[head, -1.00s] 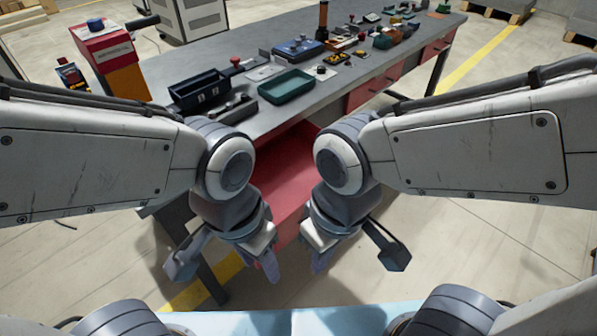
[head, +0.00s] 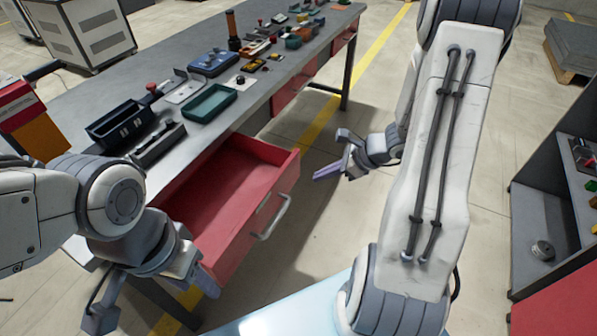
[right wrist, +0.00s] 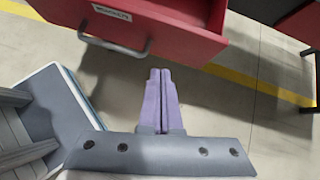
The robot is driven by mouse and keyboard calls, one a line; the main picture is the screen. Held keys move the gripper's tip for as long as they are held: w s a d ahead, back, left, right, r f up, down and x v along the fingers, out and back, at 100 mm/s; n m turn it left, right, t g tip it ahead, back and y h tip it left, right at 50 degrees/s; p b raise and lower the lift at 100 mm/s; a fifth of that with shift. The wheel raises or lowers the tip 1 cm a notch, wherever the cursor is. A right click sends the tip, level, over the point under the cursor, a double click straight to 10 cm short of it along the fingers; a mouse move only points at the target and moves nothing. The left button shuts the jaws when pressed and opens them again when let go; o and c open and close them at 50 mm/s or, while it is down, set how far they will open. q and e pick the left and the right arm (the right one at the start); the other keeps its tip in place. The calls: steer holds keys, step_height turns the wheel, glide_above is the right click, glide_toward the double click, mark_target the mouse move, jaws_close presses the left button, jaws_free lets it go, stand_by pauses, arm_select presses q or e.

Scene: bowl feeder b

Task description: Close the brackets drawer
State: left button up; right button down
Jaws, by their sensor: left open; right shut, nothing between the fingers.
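The red drawer (head: 243,236) under the near end of the workbench is pulled out and looks empty. Its grey bar handle (head: 275,218) is on the front panel. In the right wrist view the red front (right wrist: 175,35) carries a small label (right wrist: 110,12), too small to read surely, and the handle (right wrist: 112,43). My right gripper (head: 318,174) is shut and empty, to the right of the drawer front and apart from it. Its closed purple fingers (right wrist: 159,75) point toward the front. My left gripper (head: 207,283) is open near the drawer's lower left corner; whether it touches is unclear.
The grey workbench (head: 105,95) carries a black bin (head: 122,122), a green tray (head: 210,103) and several small parts. Other red drawers (head: 296,88) along it are shut. A dark shelf unit (head: 530,190) stands at the right. Floor right of the drawer is clear.

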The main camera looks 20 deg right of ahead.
steer(key=d+f+m+t, duration=0.1)
steer(key=d+m, duration=0.1)
steer(key=d, duration=0.2)
steer(key=shift+m+h, duration=0.3)
steer(key=shift+h, duration=0.1)
steer(key=shift+w+a+r+x, duration=0.15)
steer(key=shift+w+r+x, duration=0.15)
steer(key=shift+x, duration=1.85)
steer(key=shift+w+a+r+x, duration=0.2)
steer(key=shift+r+x, duration=0.1)
steer(key=shift+x, duration=1.85)
steer(key=shift+w+a+r+x, duration=0.15)
steer(key=shift+w+r+x, duration=0.1)
steer(key=shift+x, duration=1.9)
